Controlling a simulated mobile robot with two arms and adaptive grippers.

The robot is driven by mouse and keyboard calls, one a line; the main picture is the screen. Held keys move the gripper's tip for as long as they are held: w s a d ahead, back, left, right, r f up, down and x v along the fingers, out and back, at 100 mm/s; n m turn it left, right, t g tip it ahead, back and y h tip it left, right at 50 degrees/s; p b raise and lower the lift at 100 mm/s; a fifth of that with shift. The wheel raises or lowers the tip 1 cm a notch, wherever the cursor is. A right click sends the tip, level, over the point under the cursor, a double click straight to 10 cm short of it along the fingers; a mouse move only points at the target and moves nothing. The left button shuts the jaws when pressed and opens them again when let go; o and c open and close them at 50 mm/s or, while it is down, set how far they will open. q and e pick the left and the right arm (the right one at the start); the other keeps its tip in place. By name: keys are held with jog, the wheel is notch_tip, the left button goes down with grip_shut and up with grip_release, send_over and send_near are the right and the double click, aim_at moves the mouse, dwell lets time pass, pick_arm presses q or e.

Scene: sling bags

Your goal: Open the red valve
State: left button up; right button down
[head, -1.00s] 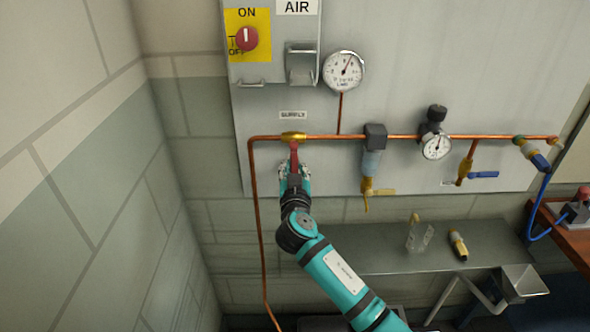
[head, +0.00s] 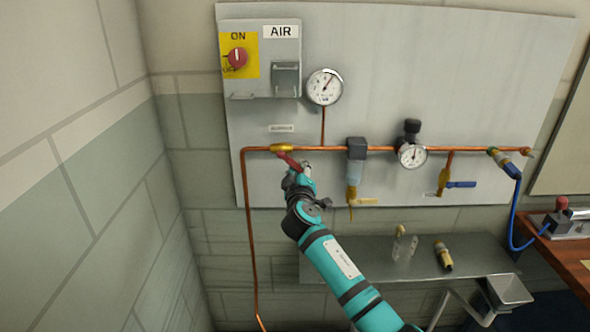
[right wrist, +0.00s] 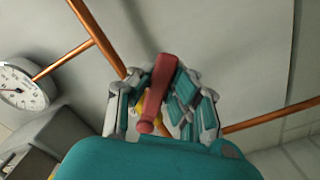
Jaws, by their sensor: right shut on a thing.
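The red valve is a brass body (head: 283,148) on the copper pipe under the supply label, with a red lever handle (head: 289,161). The lever points down and to the right, at a slant to the pipe. My right gripper (head: 301,177) is shut on the lever near its lower end. In the right wrist view the red lever (right wrist: 157,92) lies between the fingers of my right gripper (right wrist: 162,110), which partly hide the brass body. My left gripper is out of view.
A pressure gauge (head: 324,87) sits above the pipe. A filter (head: 356,165), a regulator (head: 412,150) and a blue-handled valve (head: 460,184) are to the right. A grey shelf (head: 380,262) is below the panel. The block wall is close at left.

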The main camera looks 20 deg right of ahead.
jog(key=shift+d+r+n+p, duration=0.2)
jog(key=shift+r+n+p, duration=0.1)
jog(key=shift+n, duration=0.2)
jog(key=shift+s+d+r+n+p, duration=0.1)
jog(key=shift+d+r+n+p, duration=0.1)
jog(key=shift+n+p, duration=0.2)
jog(key=r+n+p, duration=0.1)
jog(key=n+p, duration=0.1)
jog(key=n, duration=0.1)
jog(key=shift+s+d+r+n+p, duration=0.1)
jog(key=shift+d+r+n+p, duration=0.2)
jog(key=shift+r+p, duration=0.05)
jog(key=shift+r+n+p, duration=0.5)
jog(key=shift+n+p, duration=0.35)
jog(key=shift+n, duration=0.35)
jog(key=shift+r+n, duration=0.15)
jog(key=shift+n, duration=0.15)
jog(key=shift+d, duration=0.1)
jog(key=c, duration=1.2)
grip_release()
jog(key=shift+r, duration=0.15)
jog(key=shift+s, duration=0.1)
